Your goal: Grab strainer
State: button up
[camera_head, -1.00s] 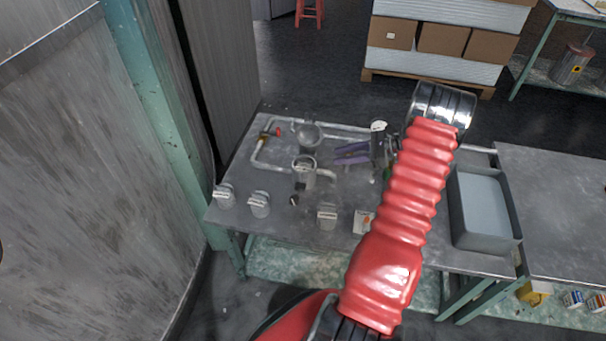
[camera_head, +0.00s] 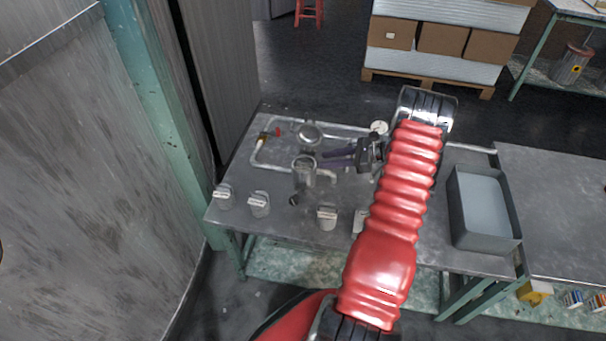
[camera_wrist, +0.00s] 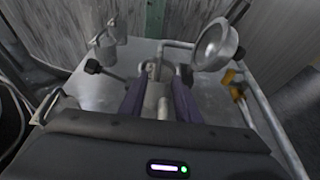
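The strainer (camera_head: 309,134) looks like a round metal bowl on the far left part of the workbench in the head view. In the wrist view its round bowl (camera_wrist: 214,45) is at the upper right, beyond and to the right of my fingers. My gripper (camera_head: 325,158) has two dark purple fingers pointing left, near the strainer and on its right side. In the wrist view my gripper (camera_wrist: 159,74) has its fingers apart. A grey metal shape shows between them; I cannot tell whether it lies below. The strainer is not between the fingers.
A metal pot (camera_head: 304,173) stands close in front of the strainer. A grey bin (camera_head: 485,240) stands at the right.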

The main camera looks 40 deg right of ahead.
aim_at(309, 162)
jog(key=shift+x, duration=1.25)
jog(key=shift+w, duration=0.1)
jog(key=shift+x, duration=2.55)
jog(key=shift+r, duration=0.1)
jog(key=shift+c, duration=0.3)
grip_shut()
